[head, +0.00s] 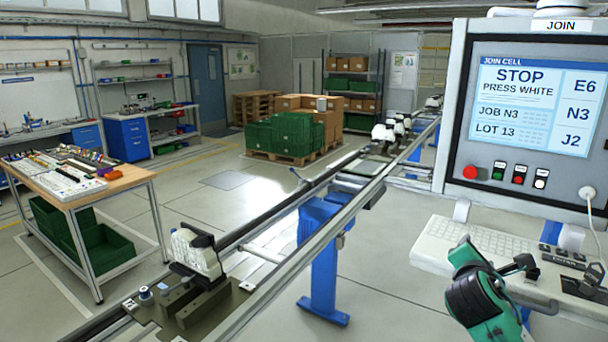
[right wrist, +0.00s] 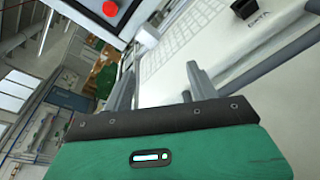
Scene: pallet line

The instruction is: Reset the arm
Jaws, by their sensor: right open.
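The control panel (head: 455,120) stands at the right in the head view. Its screen (head: 535,105) reads "STOP PRESS WHITE", with JOB N3 and LOT 13. Below the screen are a red mushroom button (head: 470,171), a green button (head: 498,170), a smaller red button (head: 519,174) and a white button (head: 541,178). My right gripper (head: 522,264) is below the panel, near the keyboard and apart from the buttons. In the right wrist view its two grey fingers (right wrist: 163,85) are spread with nothing between them. The red mushroom button (right wrist: 110,8) shows at that view's top. My left gripper is out of view.
A white keyboard (head: 475,245) lies on the shelf under the panel. A rail conveyor (head: 260,240) runs diagonally, carrying a white-and-black part (head: 197,252) in a fixture. A workbench (head: 120,180) stands at left. Crates (head: 283,135) and boxes stand on a pallet behind.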

